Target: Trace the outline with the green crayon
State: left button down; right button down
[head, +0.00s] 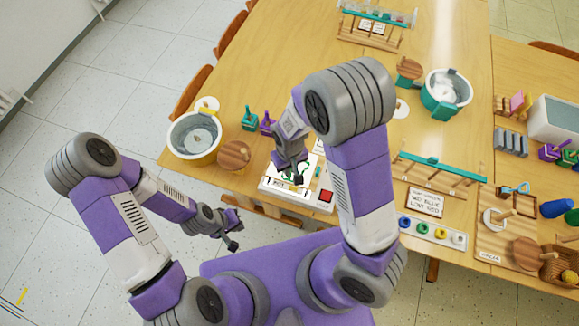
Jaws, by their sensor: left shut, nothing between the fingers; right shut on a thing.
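A white drawing board (273,187) lies at the near edge of the wooden table, with dark green line marks on its face, partly covered by my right gripper. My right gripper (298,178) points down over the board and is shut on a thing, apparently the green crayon. The crayon itself is too small and hidden to make out, and I cannot tell whether it touches the board. My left gripper (233,245) is shut and empty, off the table's near edge, below and left of the board.
A yellow and white pot (179,147) and a round wooden block (234,155) stand left of the board. A lettered sign (424,201) and a tray of coloured rings (432,232) lie to the right. The table's back left is clear.

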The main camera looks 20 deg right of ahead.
jog(key=shift+r, duration=0.6)
jog(key=shift+f, duration=0.15)
jog(key=shift+w+a+f, duration=0.25)
jog(key=shift+w+a, duration=0.1)
jog(key=shift+a, duration=0.15)
jog(key=shift+w+a+f, duration=0.2)
jog(key=shift+w+a, duration=0.1)
jog(key=shift+a, duration=0.15)
jog(key=shift+f+b, duration=1.4)
jog(key=shift+f, duration=0.15)
jog(key=shift+r, duration=0.15)
dwell(0.4)
notch_tip(320, 180, up, 4)
jog(key=p, duration=0.3)
jog(key=shift+p, duration=0.3)
